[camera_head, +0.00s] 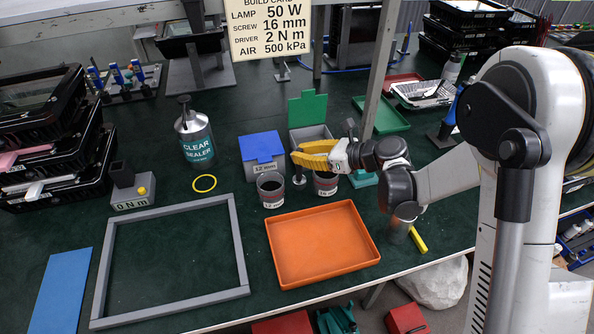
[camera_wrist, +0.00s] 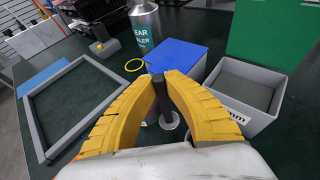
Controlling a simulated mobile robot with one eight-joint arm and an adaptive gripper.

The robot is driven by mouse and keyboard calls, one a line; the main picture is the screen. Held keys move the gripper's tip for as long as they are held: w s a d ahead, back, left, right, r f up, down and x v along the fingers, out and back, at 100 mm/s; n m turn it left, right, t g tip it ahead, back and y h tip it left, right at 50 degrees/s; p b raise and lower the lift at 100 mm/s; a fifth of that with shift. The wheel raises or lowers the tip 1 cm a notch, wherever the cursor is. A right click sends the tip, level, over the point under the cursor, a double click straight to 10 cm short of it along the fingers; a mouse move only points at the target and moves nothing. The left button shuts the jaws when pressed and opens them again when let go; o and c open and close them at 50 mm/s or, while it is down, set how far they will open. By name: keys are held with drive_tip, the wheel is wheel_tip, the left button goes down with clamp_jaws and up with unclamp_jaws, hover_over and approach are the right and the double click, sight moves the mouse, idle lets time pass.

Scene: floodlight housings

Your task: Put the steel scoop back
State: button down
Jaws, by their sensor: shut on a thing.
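My gripper (camera_head: 297,157) has its yellow fingers closed above the work table, just behind the two small labelled cups. In the wrist view my gripper (camera_wrist: 161,78) is shut on a dark upright handle. This looks like the handle of the steel scoop (camera_wrist: 160,94), with a round grey metal part at its lower end, partly hidden by the fingers. In the head view a small grey part of the scoop (camera_head: 299,178) shows under the fingertips, between the 12 mm cup (camera_head: 270,190) and the 16 mm cup (camera_head: 325,184). Whether it touches anything below cannot be told.
A blue-lidded box (camera_head: 262,150) and an open grey bin with a green lid (camera_head: 308,108) stand behind the cups. An orange tray (camera_head: 320,245) and a grey frame (camera_head: 240,245) lie in front. The sealer bottle (camera_head: 196,140) stands left; a metal post (camera_head: 380,75) rises behind my arm.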

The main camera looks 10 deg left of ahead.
sight(300, 180)
drive_tip(key=shift+f+b, duration=0.65)
drive_tip(key=shift+f, duration=1.1)
drive_tip(key=shift+f, duration=0.15)
drive_tip(key=c, duration=1.6)
unclamp_jaws()
drive_tip(key=shift+r, duration=0.3)
drive_tip(key=p+v, duration=0.3)
drive_tip(key=v, duration=0.9)
drive_tip(key=shift+s+f, duration=0.1)
drive_tip(key=shift+f, duration=0.05)
